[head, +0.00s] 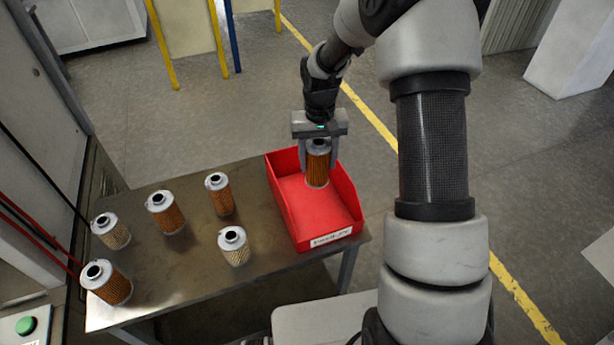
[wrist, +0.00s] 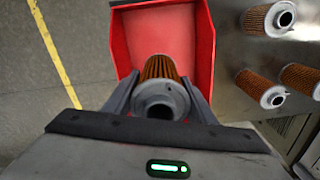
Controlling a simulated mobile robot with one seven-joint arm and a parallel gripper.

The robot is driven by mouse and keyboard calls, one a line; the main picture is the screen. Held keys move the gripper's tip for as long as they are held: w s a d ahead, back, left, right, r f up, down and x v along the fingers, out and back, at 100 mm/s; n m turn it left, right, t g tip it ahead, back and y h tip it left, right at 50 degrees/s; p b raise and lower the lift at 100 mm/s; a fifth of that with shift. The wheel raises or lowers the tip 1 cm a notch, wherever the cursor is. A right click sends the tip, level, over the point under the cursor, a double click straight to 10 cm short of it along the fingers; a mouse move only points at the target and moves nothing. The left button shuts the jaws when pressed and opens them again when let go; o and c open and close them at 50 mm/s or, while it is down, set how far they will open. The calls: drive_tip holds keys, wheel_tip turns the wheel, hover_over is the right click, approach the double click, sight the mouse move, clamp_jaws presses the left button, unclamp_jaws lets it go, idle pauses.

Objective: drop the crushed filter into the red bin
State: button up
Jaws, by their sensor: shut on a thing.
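My gripper (head: 318,155) is shut on an upright filter cartridge (head: 317,174) with orange-brown pleats and a grey metal top. The red bin (head: 318,212) is an open tray with a label on its front edge, and it looks empty. The held filter overlaps the far part of the bin in the head view; the gap beneath it cannot be judged. In the wrist view the filter (wrist: 160,68) sits between both fingers, with the red bin (wrist: 203,40) behind it. I see no clear crushing on the held filter; its sides are partly hidden by the fingers.
The bin stands at the right end of a metal table (head: 190,262). Several other filters stand to its left, including a pale one (head: 234,247) nearest the bin's front and an orange one (head: 219,195) farther back. A green button (head: 26,326) is at lower left.

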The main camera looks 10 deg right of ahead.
drive_tip(key=shift+w, duration=0.1)
drive_tip(key=shift+f+b, duration=0.45)
drive_tip(key=shift+f, duration=0.15)
drive_tip(key=shift+f+b, duration=1.4)
drive_tip(key=shift+f, duration=0.9)
drive_tip(key=o, duration=1.2)
wheel_tip(320, 180, up, 18)
drive_tip(key=shift+f, duration=0.25)
drive_tip(key=shift+s, duration=0.2)
